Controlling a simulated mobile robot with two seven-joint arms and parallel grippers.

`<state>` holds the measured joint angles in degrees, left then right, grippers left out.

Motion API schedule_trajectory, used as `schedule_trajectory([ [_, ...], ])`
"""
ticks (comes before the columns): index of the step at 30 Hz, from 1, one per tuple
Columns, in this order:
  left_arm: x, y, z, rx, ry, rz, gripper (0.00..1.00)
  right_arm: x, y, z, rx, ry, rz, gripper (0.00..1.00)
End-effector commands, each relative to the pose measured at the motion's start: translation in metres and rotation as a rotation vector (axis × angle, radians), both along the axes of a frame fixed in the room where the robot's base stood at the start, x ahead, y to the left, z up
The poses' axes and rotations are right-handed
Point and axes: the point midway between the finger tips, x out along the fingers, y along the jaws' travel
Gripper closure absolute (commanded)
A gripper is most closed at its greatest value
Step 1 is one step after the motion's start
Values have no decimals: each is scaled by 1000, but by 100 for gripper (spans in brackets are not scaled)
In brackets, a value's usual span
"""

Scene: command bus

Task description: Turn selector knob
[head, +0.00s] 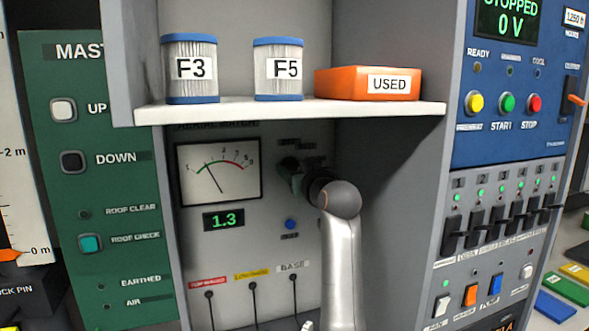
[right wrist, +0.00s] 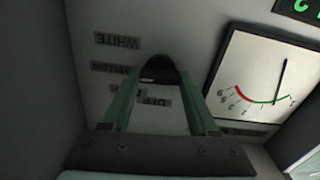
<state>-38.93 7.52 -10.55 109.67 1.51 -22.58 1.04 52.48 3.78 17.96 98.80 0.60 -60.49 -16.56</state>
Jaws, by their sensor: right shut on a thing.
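The dark round selector knob (right wrist: 158,69) is on the grey meter panel, between my right gripper's fingertips in the right wrist view. That view is upside down, with labels reading WHITE (right wrist: 117,41) and OFF (right wrist: 154,102) near the knob. My right gripper (right wrist: 158,84) has green fingers and is shut on the knob. In the head view my right gripper (head: 291,178) reaches the panel right of the meter; my wrist and fingers hide most of the knob there. The knob's pointer direction cannot be made out. My left gripper is not in view.
A white shelf (head: 300,112) overhangs the recess, bearing canisters F3 (head: 191,88) and F5 (head: 278,86) and an orange USED box (head: 345,84). The analog meter (head: 218,170) and a 1.3 display (head: 223,221) are left of my gripper. Cables (head: 253,300) hang below. A side wall stands right.

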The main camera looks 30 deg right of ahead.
Motion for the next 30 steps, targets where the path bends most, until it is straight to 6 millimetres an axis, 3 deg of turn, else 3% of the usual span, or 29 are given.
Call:
schedule_trajectory([
  [18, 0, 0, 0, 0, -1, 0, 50, 0, -1, -1, 453, -107, 0, 96],
  [30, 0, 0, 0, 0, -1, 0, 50, 0, -2, -1, 591, -140, 0, 96],
])
